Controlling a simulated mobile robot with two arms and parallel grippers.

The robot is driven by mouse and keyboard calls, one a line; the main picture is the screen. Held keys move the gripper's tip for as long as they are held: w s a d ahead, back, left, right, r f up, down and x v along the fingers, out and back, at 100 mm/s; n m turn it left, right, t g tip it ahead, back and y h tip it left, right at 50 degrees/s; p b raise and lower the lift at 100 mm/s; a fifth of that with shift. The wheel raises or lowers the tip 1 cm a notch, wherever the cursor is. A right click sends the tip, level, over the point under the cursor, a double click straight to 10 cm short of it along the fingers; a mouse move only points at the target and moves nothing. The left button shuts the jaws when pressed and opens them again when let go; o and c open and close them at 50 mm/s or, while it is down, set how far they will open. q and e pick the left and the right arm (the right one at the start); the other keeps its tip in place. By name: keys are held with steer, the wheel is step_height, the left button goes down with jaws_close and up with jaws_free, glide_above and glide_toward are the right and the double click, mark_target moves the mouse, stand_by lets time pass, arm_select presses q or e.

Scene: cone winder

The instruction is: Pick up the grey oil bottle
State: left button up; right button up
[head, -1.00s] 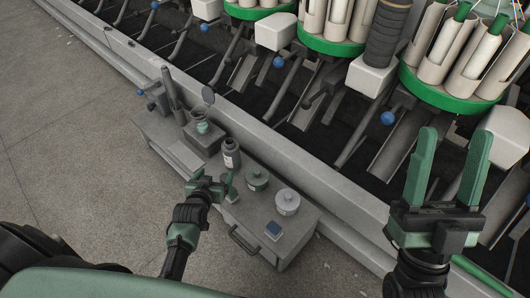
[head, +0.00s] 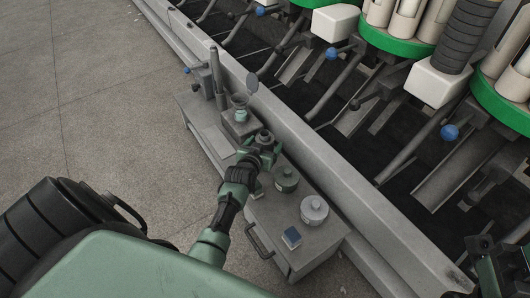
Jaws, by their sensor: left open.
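The grey oil bottle (head: 265,136) stands on the low grey cabinet (head: 290,238); only its upper part shows above my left gripper, and its body and label are hidden. My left gripper (head: 263,149) is open at the bottle, with the fingers close to its sides. I cannot tell whether they touch it. My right gripper (head: 487,262) shows only in part at the lower right edge, and its fingers cannot be made out.
The winder's rail (head: 330,170) runs along the cabinet's far side.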

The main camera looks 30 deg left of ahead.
arm_select(q)
steer(key=c, duration=1.7)
jaws_close()
steer(key=shift+r, duration=0.2)
